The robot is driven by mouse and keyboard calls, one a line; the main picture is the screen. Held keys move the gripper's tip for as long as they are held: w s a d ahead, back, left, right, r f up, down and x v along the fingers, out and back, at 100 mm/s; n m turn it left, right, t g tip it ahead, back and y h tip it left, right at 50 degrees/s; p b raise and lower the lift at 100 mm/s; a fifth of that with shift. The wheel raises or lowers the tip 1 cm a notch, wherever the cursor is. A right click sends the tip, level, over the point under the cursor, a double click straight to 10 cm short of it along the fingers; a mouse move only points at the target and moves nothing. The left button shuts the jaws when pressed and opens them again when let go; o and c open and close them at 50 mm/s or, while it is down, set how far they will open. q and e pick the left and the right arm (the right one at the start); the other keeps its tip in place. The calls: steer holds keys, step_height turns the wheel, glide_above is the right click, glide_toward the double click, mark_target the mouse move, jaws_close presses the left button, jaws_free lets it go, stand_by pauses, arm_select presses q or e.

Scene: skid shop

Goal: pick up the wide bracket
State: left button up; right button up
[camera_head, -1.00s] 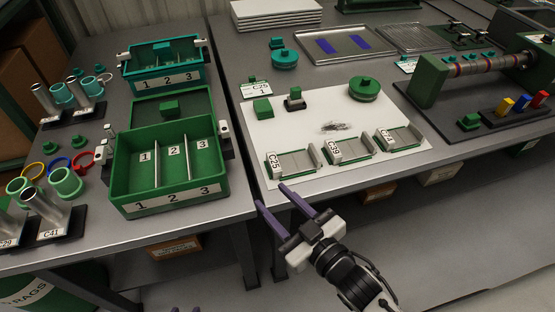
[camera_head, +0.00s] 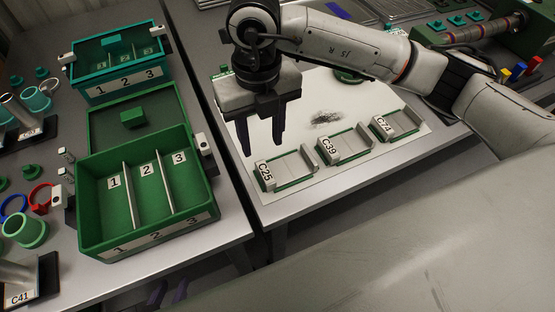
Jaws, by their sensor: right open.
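I cannot tell which part is the wide bracket. Three green-and-grey fixtures stand in a row on the white sheet, labelled C25 (camera_head: 264,174), C39 (camera_head: 330,150) and C74 (camera_head: 383,127). My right gripper (camera_head: 262,148) comes in from the right, points down and hangs over the left part of the sheet, behind C25. Its dark fingers are apart with nothing between them. My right arm hides most of the sheet's back part and the green blocks there. My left gripper (camera_head: 168,296) shows only as two separate purple fingertips at the bottom edge, with nothing seen between them.
A green bin (camera_head: 150,240) with compartments 1, 2 and 3 stands on the left table, with a teal bin (camera_head: 124,88) behind it. Cups and rings lie at far left. A gap separates the two tables.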

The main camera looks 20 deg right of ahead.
mark_target(265, 172)
steer(key=f, duration=1)
steer(key=shift+s+p, duration=0.35)
jaws_close()
